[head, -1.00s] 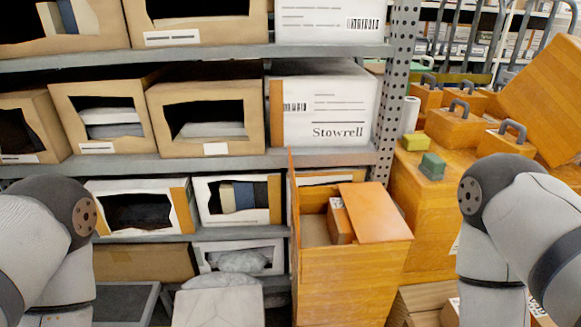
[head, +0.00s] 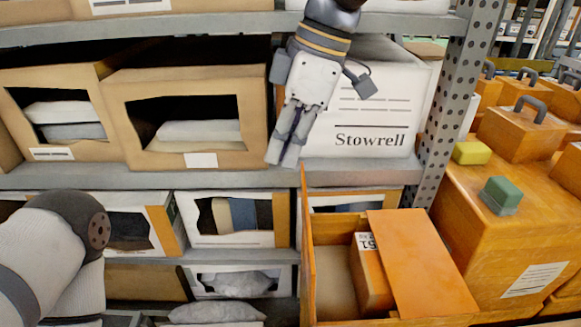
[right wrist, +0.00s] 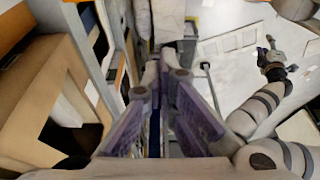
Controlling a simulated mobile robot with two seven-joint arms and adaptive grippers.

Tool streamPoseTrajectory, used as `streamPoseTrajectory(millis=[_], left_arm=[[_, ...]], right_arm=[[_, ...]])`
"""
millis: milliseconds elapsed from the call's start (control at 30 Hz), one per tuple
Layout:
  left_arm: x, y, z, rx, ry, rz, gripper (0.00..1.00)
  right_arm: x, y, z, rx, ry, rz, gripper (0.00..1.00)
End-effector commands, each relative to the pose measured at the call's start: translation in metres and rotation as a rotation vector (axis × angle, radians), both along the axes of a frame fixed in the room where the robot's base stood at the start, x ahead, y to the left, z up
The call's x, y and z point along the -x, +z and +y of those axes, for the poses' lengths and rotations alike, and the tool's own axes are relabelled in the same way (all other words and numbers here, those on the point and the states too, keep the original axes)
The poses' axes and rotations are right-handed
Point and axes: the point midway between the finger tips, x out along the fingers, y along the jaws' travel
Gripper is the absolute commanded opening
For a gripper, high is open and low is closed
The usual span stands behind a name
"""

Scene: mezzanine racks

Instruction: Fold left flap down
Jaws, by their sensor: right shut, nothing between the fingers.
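An open orange box (head: 345,320) stands at the lower right of the head view. Its left flap (head: 308,250) stands upright along the left side. Its right flap (head: 422,262) slopes over the right part of the opening. A small labelled orange carton (head: 370,275) lies inside. My right gripper (head: 284,160) points down in front of the shelf, above and slightly left of the left flap's top. It is shut and empty; its fingers also show in the right wrist view (right wrist: 165,75). My left gripper (right wrist: 272,62) appears small in the right wrist view, its jaws unclear.
A white Stowrell box (head: 390,110) sits on the shelf behind my right gripper. A perforated rack post (head: 462,100) rises right of it. An orange case (head: 500,225) with yellow and green blocks stands to the right. Open-front cartons fill the shelves at left.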

Motion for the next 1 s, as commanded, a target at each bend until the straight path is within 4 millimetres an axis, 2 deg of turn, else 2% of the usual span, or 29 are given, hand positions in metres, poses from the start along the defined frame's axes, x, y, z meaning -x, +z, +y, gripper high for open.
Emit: streamPoseTrajectory(millis=[67, 167, 567, 800, 1000], left_arm=[[0.001, -0.001, 0.000, 0.000, 0.000, 0.004, 0.40], [0.002, -0.001, 0.000, 0.000, 0.000, 0.006, 0.40], [0.003, -0.002, 0.000, 0.000, 0.000, 0.011, 0.40], [-0.007, 0.008, 0.000, 0.000, 0.000, -0.025, 0.40], [-0.008, 0.009, 0.000, 0.000, 0.000, -0.028, 0.40]], right_arm=[[0.000, 0.005, 0.000, 0.004, 0.014, -0.005, 0.00], [0.001, -0.005, 0.003, 0.006, 0.017, -0.003, 0.00], [0.002, -0.088, 0.028, 0.005, 0.015, -0.002, 0.00], [0.001, -0.084, -0.004, 0.003, 0.011, -0.011, 0.00], [0.001, -0.086, -0.011, 0.004, 0.012, -0.008, 0.00]])
